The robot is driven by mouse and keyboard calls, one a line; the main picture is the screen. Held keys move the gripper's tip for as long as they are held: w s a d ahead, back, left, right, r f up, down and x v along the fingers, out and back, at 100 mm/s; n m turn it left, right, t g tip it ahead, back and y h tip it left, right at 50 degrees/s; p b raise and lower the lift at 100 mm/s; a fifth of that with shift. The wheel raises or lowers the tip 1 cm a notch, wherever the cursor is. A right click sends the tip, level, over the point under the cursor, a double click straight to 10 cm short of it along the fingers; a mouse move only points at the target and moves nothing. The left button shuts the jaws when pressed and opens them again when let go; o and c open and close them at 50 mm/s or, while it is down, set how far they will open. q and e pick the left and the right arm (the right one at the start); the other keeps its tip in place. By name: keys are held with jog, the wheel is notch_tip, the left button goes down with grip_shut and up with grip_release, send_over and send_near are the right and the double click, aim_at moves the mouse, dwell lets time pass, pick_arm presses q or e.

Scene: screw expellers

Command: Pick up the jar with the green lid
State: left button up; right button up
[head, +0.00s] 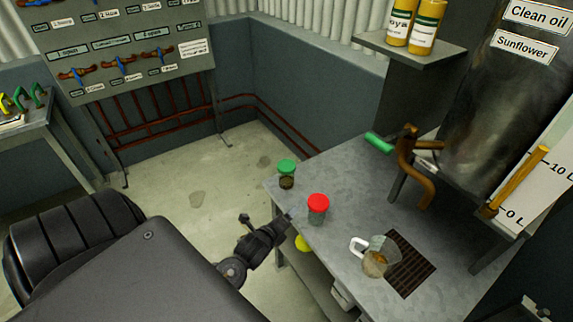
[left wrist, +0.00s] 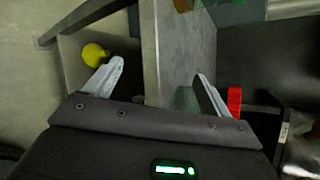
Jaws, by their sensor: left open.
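The jar with the green lid (head: 286,175) stands upright at the table's far left corner in the head view, with dark contents. A small brown and green patch at the top edge of the left wrist view may be part of it; I cannot tell. My left gripper (head: 288,216) is at the table's left edge, nearer to me than that jar and apart from it. In the left wrist view its two fingers (left wrist: 160,75) are spread, with the table edge between them. The right gripper is not in view.
A red-lidded jar (head: 318,209) stands close to my left gripper; its lid (left wrist: 234,101) is beside the right-hand finger. A yellow object (head: 302,242) is below the tabletop. A measuring jug (head: 376,262) stands by a dark grate (head: 411,268). The tabletop (head: 345,175) behind the jars is clear.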

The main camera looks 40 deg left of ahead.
aim_at(289, 162)
pick_arm(q)
jog(key=shift+w+a+r+m+t+y, duration=0.35)
jog(key=shift+w+a+r+m+t, duration=0.5)
jog(key=shift+w+a+r+m, duration=0.7)
jog(key=shift+w+a+r+m+t+y, duration=0.4)
jog(key=shift+w+a+r+m+t, duration=0.55)
jog(key=shift+w+a+m, duration=0.95)
jog(key=shift+w+a+r+m+t+y, duration=0.35)
jog(key=shift+w+a+r+m+t, duration=0.35)
jog(key=shift+w+a+r+m, duration=1.05)
jog(key=shift+m, duration=0.3)
jog(key=w, duration=0.2)
jog(key=w+f, duration=0.1)
jog(key=w, duration=0.2)
jog(key=shift+w+f+p, duration=0.1)
jog(key=shift+w+p, duration=0.05)
jog(key=shift+p, duration=0.25)
jog(key=shift+a, duration=0.1)
jog(key=c, duration=1.4)
